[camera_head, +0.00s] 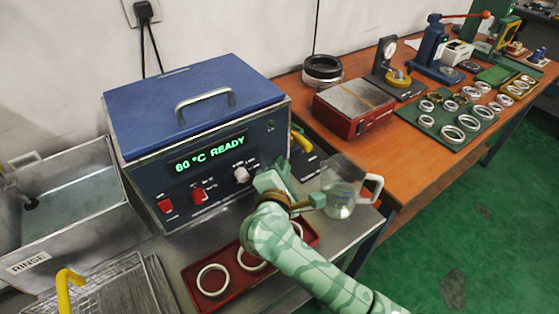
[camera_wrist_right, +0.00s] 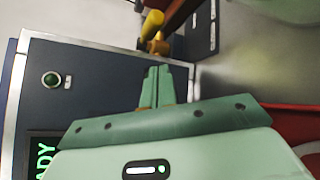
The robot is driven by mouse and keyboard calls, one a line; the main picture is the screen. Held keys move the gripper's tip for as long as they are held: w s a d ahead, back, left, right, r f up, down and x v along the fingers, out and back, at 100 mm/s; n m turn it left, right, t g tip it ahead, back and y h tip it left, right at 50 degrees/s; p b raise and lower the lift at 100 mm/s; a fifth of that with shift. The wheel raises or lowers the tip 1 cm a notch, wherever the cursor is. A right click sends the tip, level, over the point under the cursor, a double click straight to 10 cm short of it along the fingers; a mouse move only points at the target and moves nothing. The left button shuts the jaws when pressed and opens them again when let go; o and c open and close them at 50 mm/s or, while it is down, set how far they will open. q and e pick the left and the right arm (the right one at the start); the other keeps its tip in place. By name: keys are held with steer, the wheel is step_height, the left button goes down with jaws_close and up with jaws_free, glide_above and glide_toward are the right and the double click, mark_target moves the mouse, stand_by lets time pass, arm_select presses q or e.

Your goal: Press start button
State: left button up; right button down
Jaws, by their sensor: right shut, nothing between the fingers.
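The blue ultrasonic-style machine (camera_head: 190,130) stands on the steel bench, and its green display (camera_head: 210,153) reads "60 °C READY". A round green button (camera_wrist_right: 52,79) with a small label sits on its dark front panel in the right wrist view. In the head view a small green spot (camera_head: 271,126) shows at the panel's upper right, probably the same button. My right gripper (camera_head: 280,167) is in front of the panel's right side, below that spot. In the wrist view its shut, empty fingers (camera_wrist_right: 155,78) are apart from the button. My left gripper is not in view.
Red switches (camera_head: 199,195) and a pale knob (camera_head: 241,174) are on the panel. A yellow handle (camera_head: 302,141) is at the machine's right side. A glass jug (camera_head: 340,187) stands right of my gripper. A red tray (camera_head: 232,294) with rings lies below my arm. The rinse sink (camera_head: 70,205) is left.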

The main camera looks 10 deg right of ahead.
steer(key=shift+w+f, duration=0.1)
steer(key=shift+w, duration=0.1)
steer(key=shift+a, duration=0.1)
steer(key=shift+w, duration=0.15)
stand_by(0.4)
steer(key=shift+s+d, duration=0.2)
steer(key=shift+s, duration=0.35)
steer(key=shift+s+d, duration=0.35)
steer(key=shift+s, duration=0.6)
steer(key=shift+s+d, duration=0.3)
steer(key=shift+s, duration=0.65)
steer(key=shift+s+d, duration=0.35)
steer(key=shift+s, duration=0.6)
